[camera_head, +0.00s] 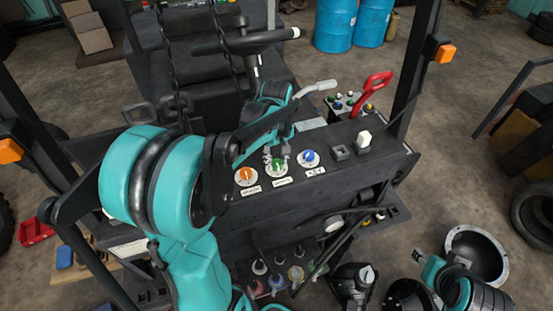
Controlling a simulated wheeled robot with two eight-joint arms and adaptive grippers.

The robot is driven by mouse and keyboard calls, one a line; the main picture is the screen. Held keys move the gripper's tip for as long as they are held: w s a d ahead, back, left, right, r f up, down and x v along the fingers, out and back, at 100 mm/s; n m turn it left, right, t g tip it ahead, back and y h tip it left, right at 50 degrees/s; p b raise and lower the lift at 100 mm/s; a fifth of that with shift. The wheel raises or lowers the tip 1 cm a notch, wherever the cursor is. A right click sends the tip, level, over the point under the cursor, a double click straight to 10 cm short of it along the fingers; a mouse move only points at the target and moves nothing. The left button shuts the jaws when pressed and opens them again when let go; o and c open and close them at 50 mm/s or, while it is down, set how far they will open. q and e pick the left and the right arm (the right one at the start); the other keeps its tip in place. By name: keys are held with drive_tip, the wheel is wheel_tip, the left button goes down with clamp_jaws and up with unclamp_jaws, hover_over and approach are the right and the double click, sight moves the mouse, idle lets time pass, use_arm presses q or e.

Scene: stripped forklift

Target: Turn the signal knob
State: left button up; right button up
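Three round knobs sit in a row on the black dashboard (350,172): an orange knob (246,175), a green knob (279,168) and a blue knob (309,156). Each has a small white label below it; the lettering is too small to read surely. My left arm reaches in from the left. My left gripper (276,156) points down at the green middle knob, with its fingertips right at or just behind it. I cannot tell whether the fingers touch or grip it.
A white-topped switch (364,139) and a red lever (373,88) stand right of the knobs. The steering wheel (255,42) and a grey-tipped lever (316,88) are behind my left gripper. A dark post (415,60) rises at the right. Blue barrels (336,25) stand far back.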

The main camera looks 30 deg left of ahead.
sight(277, 162)
use_arm(q)
drive_tip(key=shift+m, duration=0.4)
drive_tip(key=m+b, duration=0.2)
drive_tip(key=m, duration=0.1)
drive_tip(key=shift+m, duration=0.3)
drive_tip(key=shift+m+b, duration=0.75)
drive_tip(key=shift+m, duration=1.55)
drive_tip(key=o, duration=1.2)
drive_tip(key=shift+c, duration=0.2)
wheel_tip(277, 162, up, 12)
